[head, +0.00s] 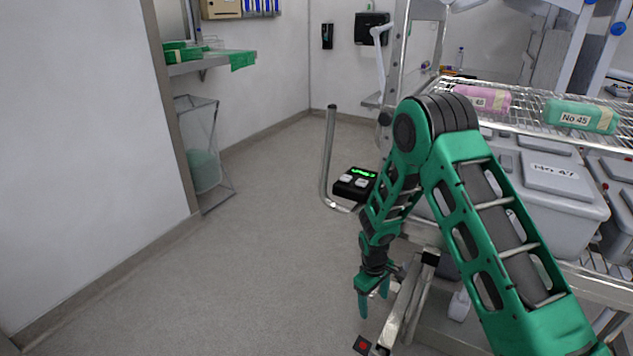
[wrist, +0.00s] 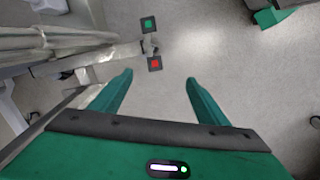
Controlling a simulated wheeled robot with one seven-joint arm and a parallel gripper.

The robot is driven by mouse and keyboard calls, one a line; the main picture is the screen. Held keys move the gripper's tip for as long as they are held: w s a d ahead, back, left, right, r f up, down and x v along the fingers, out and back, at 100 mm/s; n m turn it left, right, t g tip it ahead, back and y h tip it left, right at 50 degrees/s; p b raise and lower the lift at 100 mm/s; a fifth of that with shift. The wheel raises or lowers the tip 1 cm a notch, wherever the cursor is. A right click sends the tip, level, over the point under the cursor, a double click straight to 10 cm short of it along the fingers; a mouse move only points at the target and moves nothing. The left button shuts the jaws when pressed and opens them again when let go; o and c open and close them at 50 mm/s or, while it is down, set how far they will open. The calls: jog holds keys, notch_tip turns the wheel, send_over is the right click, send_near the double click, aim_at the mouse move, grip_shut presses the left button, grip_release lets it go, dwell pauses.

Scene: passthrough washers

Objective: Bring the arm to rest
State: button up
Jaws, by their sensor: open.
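My arm is green with dark joints and reaches up from the lower right of the head view, bends at the top and hangs down. My gripper (head: 373,292) points down at the end of it, in front of the metal rack's lower frame. The gripper is open and empty. No object touches the fingers in either view.
A wire rack (head: 520,122) with wrapped packs and a grey lidded bin (head: 560,205) stands at the right. A red square pad (wrist: 155,63) and a green one (wrist: 148,24) sit near the fingers. A clear bin (head: 203,155) stands left. The middle floor is free.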

jog(key=s+d+r+m+t, duration=0.1)
jog(key=s+d+r+m, duration=0.1)
jog(key=r, duration=0.7)
jog(key=s+d+r+m+t+y, duration=0.1)
jog(key=s+d+r, duration=0.15)
jog(key=r, duration=0.75)
jog(key=s+d+r+m, duration=0.1)
jog(key=d+r+m, duration=0.1)
jog(key=r, duration=0.7)
jog(key=s+d+r+m+t, duration=0.1)
jog(key=s+d+r+m, duration=0.1)
jog(key=s+r, duration=0.45)
jog(key=s+d+r+m+t, duration=0.1)
jog(key=s+d+r, duration=0.2)
jog(key=s+r, duration=0.3)
jog(key=s+d+f+m+g, duration=0.1)
jog(key=s+d+m+g, duration=0.1)
jog(key=s+d, duration=0.3)
jog(key=s+d+f+m+g, duration=0.1)
jog(key=s+d+m, duration=0.3)
jog(key=s, duration=0.9)
jog(key=shift+d+f+m+g, duration=0.35)
jog(key=shift+d+g, duration=0.25)
jog(key=shift+d, duration=0.5)
jog(key=shift+w+f, duration=0.3)
jog(key=shift+w, duration=0.3)
